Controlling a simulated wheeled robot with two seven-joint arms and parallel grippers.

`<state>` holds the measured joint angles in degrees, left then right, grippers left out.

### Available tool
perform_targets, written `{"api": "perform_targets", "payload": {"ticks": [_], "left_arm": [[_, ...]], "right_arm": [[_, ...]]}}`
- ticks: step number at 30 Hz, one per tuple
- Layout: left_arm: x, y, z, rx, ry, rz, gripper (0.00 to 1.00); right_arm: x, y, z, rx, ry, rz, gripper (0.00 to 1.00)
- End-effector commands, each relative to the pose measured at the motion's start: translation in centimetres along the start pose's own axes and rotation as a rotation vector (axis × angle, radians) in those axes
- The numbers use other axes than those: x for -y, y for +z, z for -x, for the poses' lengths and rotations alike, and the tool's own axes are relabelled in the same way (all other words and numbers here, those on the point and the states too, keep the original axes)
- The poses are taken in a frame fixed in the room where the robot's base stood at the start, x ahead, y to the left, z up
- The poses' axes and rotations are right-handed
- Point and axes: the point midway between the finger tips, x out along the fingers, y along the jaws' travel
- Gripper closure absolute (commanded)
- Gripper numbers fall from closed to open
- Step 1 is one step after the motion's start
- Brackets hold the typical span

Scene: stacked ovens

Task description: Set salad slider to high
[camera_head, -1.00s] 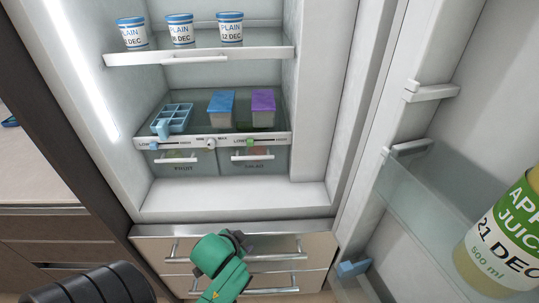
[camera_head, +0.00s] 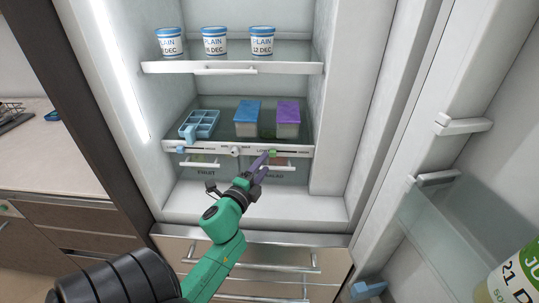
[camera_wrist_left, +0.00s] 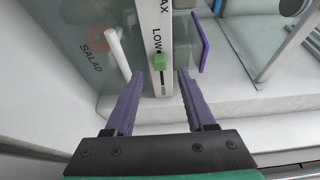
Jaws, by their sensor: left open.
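The salad slider (camera_head: 272,153) has a small green knob on the white strip above the drawer marked SALAD. In the left wrist view the green knob (camera_wrist_left: 159,61) sits in a dark slot near the word LOW. My left gripper (camera_head: 262,160) reaches up to the strip at the knob. In the wrist view its two purple fingers (camera_wrist_left: 160,76) are open, one on each side of the knob's line, with the knob just beyond the tips and no visible contact. My right gripper is not in view.
The salad drawer handle (camera_wrist_left: 117,53) is close to one finger. A second slider (camera_head: 181,150) and a round dial (camera_head: 235,151) share the strip. A purple-lidded box (camera_head: 288,119) and blue-lidded box (camera_head: 247,118) stand above. The open fridge door (camera_head: 460,160) is at the right.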

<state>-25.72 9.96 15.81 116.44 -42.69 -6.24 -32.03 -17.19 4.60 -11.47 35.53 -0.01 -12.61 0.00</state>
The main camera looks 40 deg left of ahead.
Motion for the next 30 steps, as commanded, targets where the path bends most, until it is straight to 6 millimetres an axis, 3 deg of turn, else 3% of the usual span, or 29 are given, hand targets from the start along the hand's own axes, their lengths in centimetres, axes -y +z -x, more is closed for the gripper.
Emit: {"api": "perform_targets", "payload": {"ticks": [3, 6, 15, 16, 18, 20, 30], "left_arm": [[0.1, 0.0, -2.7, 0.001, -0.001, 0.001, 0.45], [0.0, 0.0, -4.0, 0.001, 0.0, 0.001, 0.45], [-0.1, 0.0, -4.5, 0.001, 0.002, 0.002, 0.45], [-0.1, 0.0, -4.5, 0.001, 0.002, 0.002, 0.53], [-0.1, 0.0, -4.5, 0.001, 0.002, 0.002, 0.79], [-0.1, 0.0, -4.5, 0.0, 0.002, 0.003, 1.0], [-0.1, 0.0, -4.5, 0.0, 0.002, 0.003, 1.0]], "right_arm": [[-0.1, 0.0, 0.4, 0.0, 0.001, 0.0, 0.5], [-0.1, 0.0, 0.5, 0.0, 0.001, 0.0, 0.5], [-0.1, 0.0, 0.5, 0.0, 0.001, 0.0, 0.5], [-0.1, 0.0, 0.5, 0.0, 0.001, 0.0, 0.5], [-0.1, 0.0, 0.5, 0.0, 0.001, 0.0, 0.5], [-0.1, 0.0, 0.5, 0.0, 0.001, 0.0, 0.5], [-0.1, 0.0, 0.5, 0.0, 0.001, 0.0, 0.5]]}}
